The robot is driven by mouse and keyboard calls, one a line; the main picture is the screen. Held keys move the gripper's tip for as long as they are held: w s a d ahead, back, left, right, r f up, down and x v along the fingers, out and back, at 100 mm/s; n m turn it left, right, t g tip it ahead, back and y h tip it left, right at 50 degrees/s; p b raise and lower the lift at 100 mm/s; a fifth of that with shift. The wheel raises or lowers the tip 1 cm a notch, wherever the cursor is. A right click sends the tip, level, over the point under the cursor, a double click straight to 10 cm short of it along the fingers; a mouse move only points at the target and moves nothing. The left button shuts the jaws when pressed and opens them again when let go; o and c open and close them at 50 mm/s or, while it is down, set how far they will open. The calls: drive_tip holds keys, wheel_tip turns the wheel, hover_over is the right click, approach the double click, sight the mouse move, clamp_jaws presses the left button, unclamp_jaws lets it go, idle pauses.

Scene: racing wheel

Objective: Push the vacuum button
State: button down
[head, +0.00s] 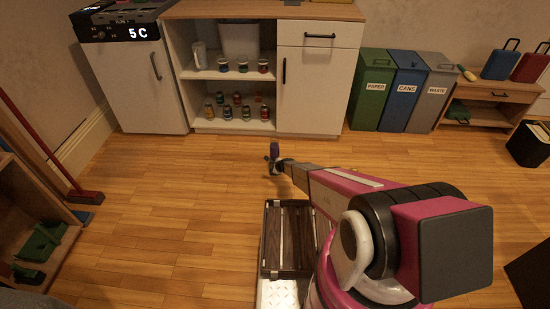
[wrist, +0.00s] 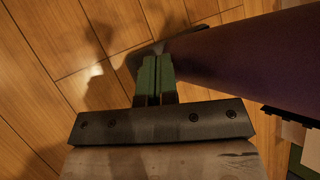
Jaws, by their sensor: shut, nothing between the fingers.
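The vacuum, a dark purple rounded body (wrist: 250,60), fills the upper right of the wrist view. In the head view a small purple part of it (head: 275,148) shows just beyond the end of my arm. My gripper's green fingers (wrist: 156,72) are pressed together with nothing between them. Their tips are close beside the lower left end of the purple body; I cannot tell whether they touch it. In the head view my gripper (head: 272,162) is small and low over the wooden floor. I cannot make out the vacuum's button in either view.
A white cabinet (head: 305,85) with shelved jars stands behind. Green (head: 372,90), blue (head: 402,95) and grey (head: 433,95) bins are to its right. A dark slatted cart or tray (head: 288,240) lies in front of my base. Open wooden floor (head: 170,215) is at left.

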sight(274, 157)
drive_tip(key=shift+f, duration=0.1)
drive_tip(key=shift+f, duration=0.35)
idle(0.6)
drive_tip(key=shift+r, duration=0.5)
drive_tip(key=shift+r, duration=0.1)
drive_tip(key=shift+r, duration=2.9)
